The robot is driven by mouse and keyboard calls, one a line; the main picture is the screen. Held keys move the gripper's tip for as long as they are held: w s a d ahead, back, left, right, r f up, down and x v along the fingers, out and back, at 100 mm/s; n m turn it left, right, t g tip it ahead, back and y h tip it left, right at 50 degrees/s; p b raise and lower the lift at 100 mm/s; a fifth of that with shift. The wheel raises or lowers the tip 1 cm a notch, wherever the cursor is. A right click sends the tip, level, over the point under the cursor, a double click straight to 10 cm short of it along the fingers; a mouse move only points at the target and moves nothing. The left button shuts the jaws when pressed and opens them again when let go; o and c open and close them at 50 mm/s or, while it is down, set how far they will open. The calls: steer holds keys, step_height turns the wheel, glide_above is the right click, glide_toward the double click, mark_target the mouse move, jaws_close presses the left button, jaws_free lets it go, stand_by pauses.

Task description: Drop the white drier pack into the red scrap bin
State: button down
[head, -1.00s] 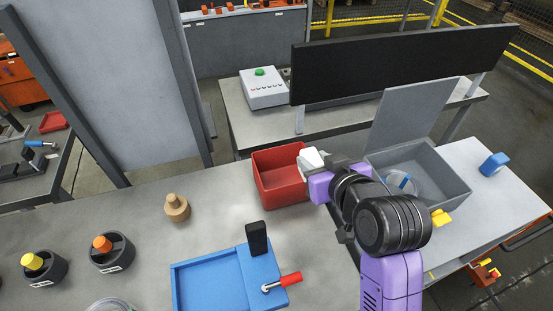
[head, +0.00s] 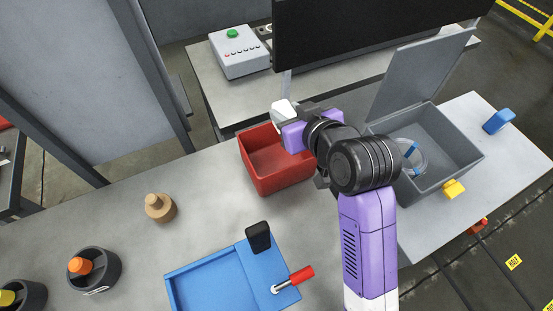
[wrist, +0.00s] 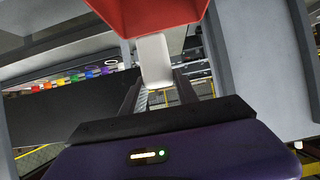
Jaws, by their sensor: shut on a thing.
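The white drier pack (head: 284,113) is held at the end of my purple arm, at the upper right of the red scrap bin in the head view. It also shows in the wrist view (wrist: 153,60) between the two fingers. My gripper (head: 298,112) is shut on the pack. The red scrap bin (head: 275,186) is open and looks empty in the part I see; its red wall also shows at the top of the wrist view (wrist: 150,12). The pack appears near the bin's back rim; its height above it is hard to tell.
A grey open-lidded box (head: 458,167) with a clear ring-shaped item stands right of my arm. A blue tray (head: 210,283) with a red-handled lever lies in front. A wooden knob piece (head: 159,208) stands left. A dark panel (head: 360,40) stands behind.

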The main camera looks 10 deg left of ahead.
step_height(320, 180, down, 2)
steer(key=shift+f+b, duration=0.2)
steer(key=shift+b, duration=0.6)
steer(key=c, duration=0.9)
jaws_free()
steer(key=shift+o, duration=0.2)
steer(key=shift+s+d, duration=0.1)
steer(key=shift+s, duration=0.05)
steer(key=v, duration=0.7)
steer(key=shift+s+r+b, duration=0.2)
steer(key=shift+b, duration=0.25)
